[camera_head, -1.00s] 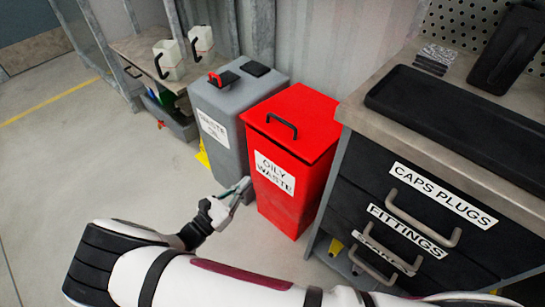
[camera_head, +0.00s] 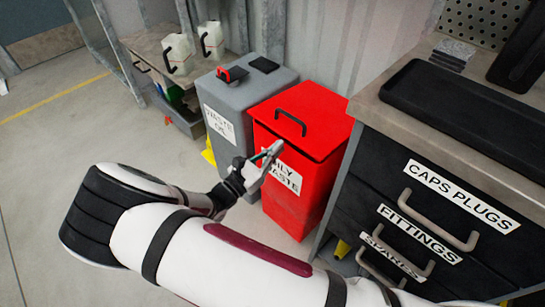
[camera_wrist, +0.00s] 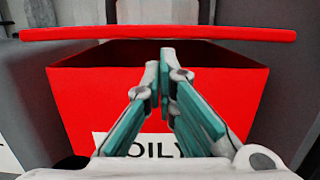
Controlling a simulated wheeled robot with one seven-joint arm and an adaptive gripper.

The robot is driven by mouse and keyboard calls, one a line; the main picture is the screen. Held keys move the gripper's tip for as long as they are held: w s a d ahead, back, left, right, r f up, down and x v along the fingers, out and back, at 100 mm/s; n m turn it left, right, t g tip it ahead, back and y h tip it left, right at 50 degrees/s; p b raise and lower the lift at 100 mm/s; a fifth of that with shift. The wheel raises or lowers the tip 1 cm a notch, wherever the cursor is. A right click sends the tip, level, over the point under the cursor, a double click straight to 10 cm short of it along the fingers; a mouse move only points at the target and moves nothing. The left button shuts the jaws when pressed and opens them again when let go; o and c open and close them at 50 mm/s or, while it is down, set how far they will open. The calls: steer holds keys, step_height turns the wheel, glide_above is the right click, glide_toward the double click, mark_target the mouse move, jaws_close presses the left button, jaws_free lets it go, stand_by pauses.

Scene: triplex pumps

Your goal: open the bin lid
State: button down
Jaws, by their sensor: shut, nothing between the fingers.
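The red oily waste bin (camera_head: 290,205) stands in the middle of the head view. Its red lid (camera_head: 318,108) carries a black handle (camera_head: 291,121) and lies about level over the bin. In the wrist view the lid's front edge (camera_wrist: 230,34) runs across the top, with a dark gap between it and the bin's front wall (camera_wrist: 90,95). My gripper (camera_head: 275,148) is shut and empty in front of the bin, just below the lid's front edge. It hides part of the label. In the wrist view my fingertips (camera_wrist: 164,70) point at the dark gap; contact cannot be told.
A grey waste oil bin (camera_head: 230,135) stands close at the left of the red bin. A dark drawer cabinet (camera_head: 375,170) with a worktop (camera_head: 375,108) stands close at the right. A corrugated wall (camera_head: 330,45) is behind. The floor (camera_head: 80,140) at the left is free.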

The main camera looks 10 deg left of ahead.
steer(key=shift+r, duration=0.2)
stand_by(0.3)
steer(key=w+d+r+g+y+p, duration=0.3)
steer(key=r+p, duration=0.8)
steer(key=w+d+r+g+y+p, duration=0.2)
steer(key=w+r+g+p, duration=0.15)
steer(key=r+p, duration=0.7)
steer(key=w+d+r+g+y, duration=0.1)
steer(key=w+d+r, duration=0.4)
steer(key=w, duration=0.3)
steer(key=w+d+r+g+y+b, duration=0.1)
steer(key=w+d+r, duration=0.4)
steer(key=w+d, duration=0.3)
steer(key=shift+w+r, duration=0.4)
steer(key=shift+d, duration=0.1)
